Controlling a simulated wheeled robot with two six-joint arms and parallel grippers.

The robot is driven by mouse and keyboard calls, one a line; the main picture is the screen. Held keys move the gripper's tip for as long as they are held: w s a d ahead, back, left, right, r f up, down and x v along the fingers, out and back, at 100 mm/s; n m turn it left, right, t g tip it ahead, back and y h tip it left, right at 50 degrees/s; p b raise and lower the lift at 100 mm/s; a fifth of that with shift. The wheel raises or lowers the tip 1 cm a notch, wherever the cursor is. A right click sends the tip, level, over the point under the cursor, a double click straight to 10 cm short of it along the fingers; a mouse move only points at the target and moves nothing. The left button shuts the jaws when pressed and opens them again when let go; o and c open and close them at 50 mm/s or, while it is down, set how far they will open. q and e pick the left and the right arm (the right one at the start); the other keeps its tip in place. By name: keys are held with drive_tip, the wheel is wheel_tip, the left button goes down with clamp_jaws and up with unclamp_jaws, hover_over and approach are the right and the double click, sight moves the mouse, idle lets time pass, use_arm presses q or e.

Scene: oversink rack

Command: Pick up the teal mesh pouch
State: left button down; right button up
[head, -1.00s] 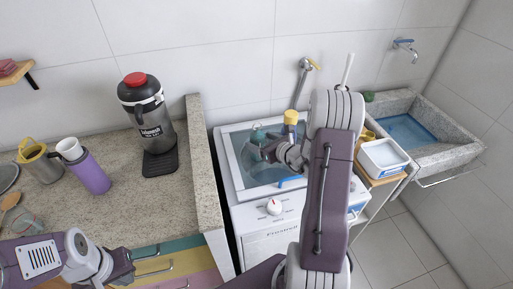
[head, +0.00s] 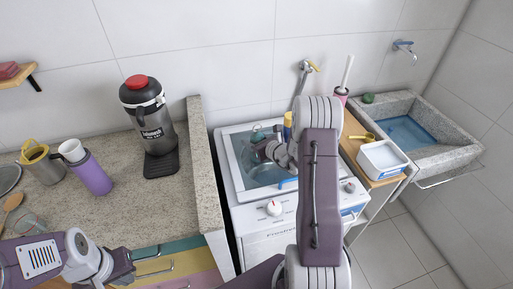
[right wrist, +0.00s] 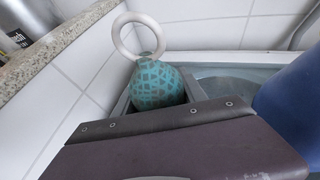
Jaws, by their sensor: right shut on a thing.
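The teal mesh pouch (right wrist: 158,86) shows in the right wrist view with a teal net pattern and a pale ring (right wrist: 138,35) at its top. In the head view the pouch (head: 257,132) is small, at the far left part of the washing machine's top. My right gripper (head: 263,146) is there, shut on the pouch. My left gripper (head: 123,266) is at the counter's front edge, away from the pouch; its finger opening is unclear.
The washing machine (head: 232,200) stands beside a raised stone edge (head: 205,170). A yellow-topped blue bottle (head: 287,128) is close to my right arm. A white tub (head: 382,158) and stone sink (head: 450,135) are to the right. The counter holds a black jug (head: 150,115) and a purple bottle (head: 92,174).

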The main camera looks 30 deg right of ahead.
wheel_tip(320, 180, up, 10)
drive_tip(key=shift+r+p, duration=0.1)
drive_tip(key=shift+p, duration=0.25)
